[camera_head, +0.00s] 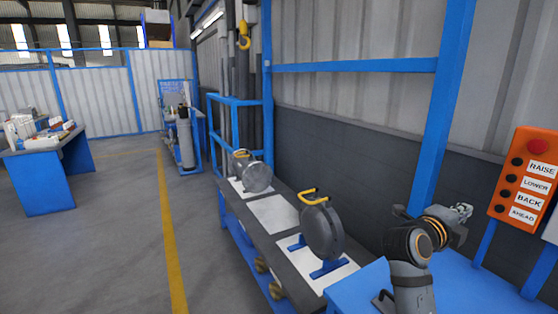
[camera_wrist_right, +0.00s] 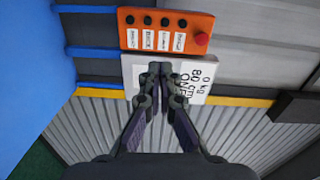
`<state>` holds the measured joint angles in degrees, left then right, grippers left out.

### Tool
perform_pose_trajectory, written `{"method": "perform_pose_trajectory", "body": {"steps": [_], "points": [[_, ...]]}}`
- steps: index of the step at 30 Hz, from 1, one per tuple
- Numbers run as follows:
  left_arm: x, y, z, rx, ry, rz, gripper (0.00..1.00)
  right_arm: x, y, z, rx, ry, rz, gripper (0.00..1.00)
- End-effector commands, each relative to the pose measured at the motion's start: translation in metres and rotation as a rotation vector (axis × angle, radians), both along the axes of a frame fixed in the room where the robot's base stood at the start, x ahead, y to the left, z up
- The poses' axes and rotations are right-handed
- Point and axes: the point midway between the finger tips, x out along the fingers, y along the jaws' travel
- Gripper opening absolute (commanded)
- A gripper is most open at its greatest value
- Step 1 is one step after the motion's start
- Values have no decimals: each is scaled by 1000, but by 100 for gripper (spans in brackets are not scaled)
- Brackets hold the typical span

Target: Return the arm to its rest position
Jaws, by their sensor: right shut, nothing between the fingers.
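My right gripper (camera_head: 462,212) is at the lower right of the head view, on my raised grey arm, with nothing in it. In the right wrist view its two fingers meet at the tips (camera_wrist_right: 160,72), so it is shut and empty. It is apart from the bench and its parts. A dark round cover (camera_head: 323,233) with a yellow handle stands upright on a blue stand on the bench. A grey flanged shell (camera_head: 256,177) lies farther back on the bench. My left gripper is in neither view.
An orange button panel (camera_head: 526,178) stands to the right of my gripper; it also shows in the wrist view (camera_wrist_right: 165,30). The long bench (camera_head: 290,255) runs along the wall. A yellow hook (camera_head: 244,35) hangs above. Open floor (camera_head: 115,240) lies left.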

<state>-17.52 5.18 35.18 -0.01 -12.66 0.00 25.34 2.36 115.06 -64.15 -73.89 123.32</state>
Motion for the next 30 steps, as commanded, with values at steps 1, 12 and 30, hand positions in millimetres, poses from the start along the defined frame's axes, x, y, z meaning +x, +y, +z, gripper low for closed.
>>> {"method": "perform_pose_trajectory", "body": {"steps": [1, 12, 30], "points": [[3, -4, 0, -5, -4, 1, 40, -1, 1, -11, -3, 46, 12, 0], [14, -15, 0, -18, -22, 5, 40, -15, 20, -108, -64, 532, 195, 0], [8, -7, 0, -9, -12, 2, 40, -174, 131, -334, -546, 1687, 1257, 0]]}}
